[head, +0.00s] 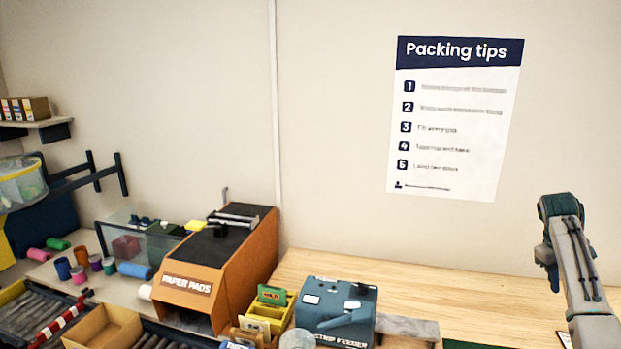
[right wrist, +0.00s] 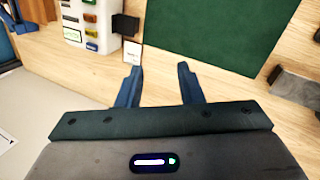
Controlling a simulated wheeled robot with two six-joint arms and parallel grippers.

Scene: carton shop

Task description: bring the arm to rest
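The fingers are over a wooden table, near the lower edge of a dark green mat (right wrist: 212,30). My left gripper is in neither view.
A blue strip feeder (head: 335,310) and an orange paper pads dispenser (head: 255,258) stand on the bench. An open carton (head: 100,328) is at lower left. A white holder (right wrist: 88,22) and a grey block (right wrist: 296,87) flank the mat. The wooden top (head: 420,283) has bare room.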

